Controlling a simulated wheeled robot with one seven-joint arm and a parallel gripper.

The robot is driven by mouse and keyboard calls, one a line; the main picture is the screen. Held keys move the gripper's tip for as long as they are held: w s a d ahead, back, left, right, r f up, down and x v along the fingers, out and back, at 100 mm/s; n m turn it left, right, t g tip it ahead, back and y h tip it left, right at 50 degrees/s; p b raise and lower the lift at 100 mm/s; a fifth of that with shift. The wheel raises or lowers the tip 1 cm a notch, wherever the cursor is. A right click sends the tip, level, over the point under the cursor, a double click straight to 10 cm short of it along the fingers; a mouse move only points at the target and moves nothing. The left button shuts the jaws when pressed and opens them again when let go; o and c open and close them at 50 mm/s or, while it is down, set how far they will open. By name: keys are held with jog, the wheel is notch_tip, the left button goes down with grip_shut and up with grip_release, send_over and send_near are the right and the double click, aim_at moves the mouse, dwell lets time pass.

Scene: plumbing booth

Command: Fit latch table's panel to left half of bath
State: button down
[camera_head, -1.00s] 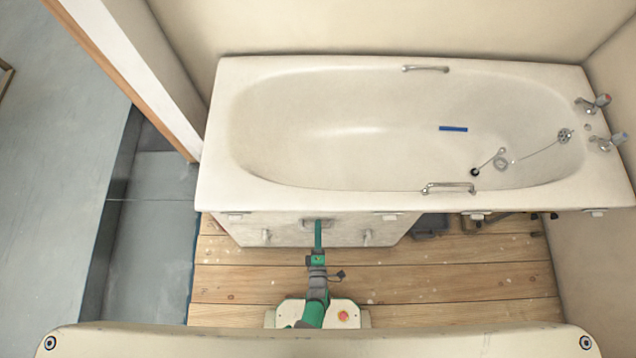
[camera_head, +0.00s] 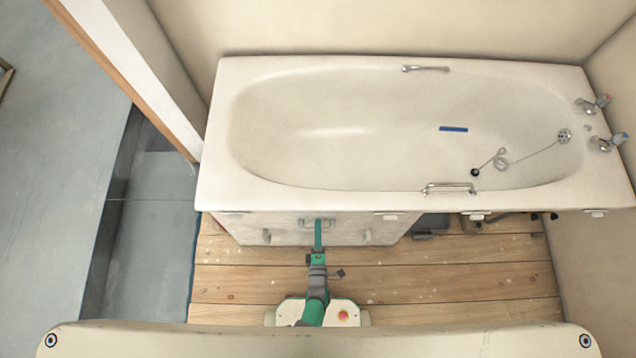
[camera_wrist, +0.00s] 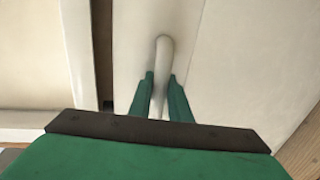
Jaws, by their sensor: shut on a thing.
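The white bath (camera_head: 400,190) stands along the back wall. A pale panel (camera_head: 285,233) stands under the left half of its front rim, with a handle in its middle and a latch knob (camera_head: 266,236) on either side. My gripper (camera_head: 318,224) is shut on the panel's handle. In the wrist view the green fingers (camera_wrist: 163,90) close on either side of the pale handle bar (camera_wrist: 163,60). The panel's top edge is hidden under the bath rim, so I cannot tell whether it is seated.
The right half under the bath is open, with a dark grey item (camera_head: 430,225) and pipework (camera_head: 500,222) on the floorboards. Small clips (camera_head: 478,217) line the rim's underside. A wooden-edged wall end (camera_head: 150,90) stands to the left. The plank floor (camera_head: 450,280) in front is mostly clear.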

jog(key=shift+w+d+r, duration=0.1)
jog(key=shift+w+r, duration=0.05)
jog(key=shift+w, duration=0.2)
jog(key=c, duration=1.6)
grip_release()
jog(key=shift+o, duration=0.2)
jog(key=shift+s, duration=0.15)
jog(key=shift+s, duration=0.35)
jog(key=s+r, duration=0.1)
jog(key=s, duration=0.9)
jog(key=shift+r, duration=0.4)
